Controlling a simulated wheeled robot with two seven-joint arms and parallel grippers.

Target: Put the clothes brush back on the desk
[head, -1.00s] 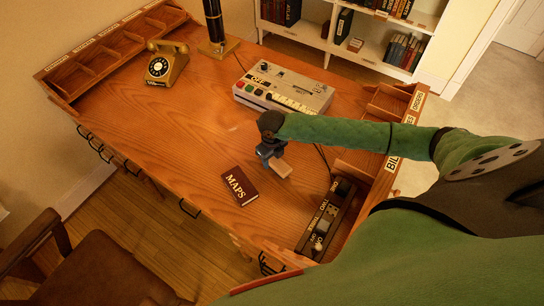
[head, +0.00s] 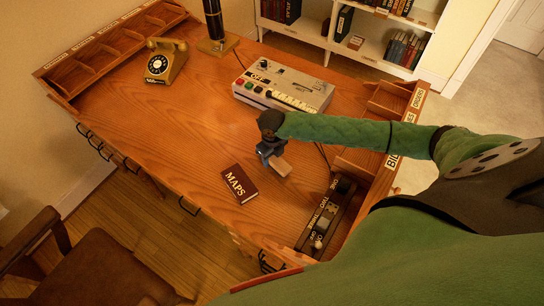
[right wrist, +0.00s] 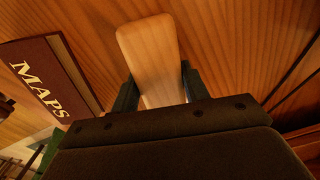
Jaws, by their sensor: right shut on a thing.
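The clothes brush (head: 281,166) is a pale wooden block in the head view, just right of the maps book. It also shows in the right wrist view (right wrist: 150,60), between the two dark fingers. My right gripper (head: 272,157) is shut on the brush, low over the desk (head: 150,130). I cannot tell whether the brush touches the desk top. The brush's underside is hidden. My left gripper is not in view.
A dark red maps book (head: 239,184) lies left of the brush. A switch panel (head: 325,222) is at the right front. A grey machine (head: 284,88) stands behind, and a yellow telephone (head: 166,62) at the back left. The desk's left middle is clear.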

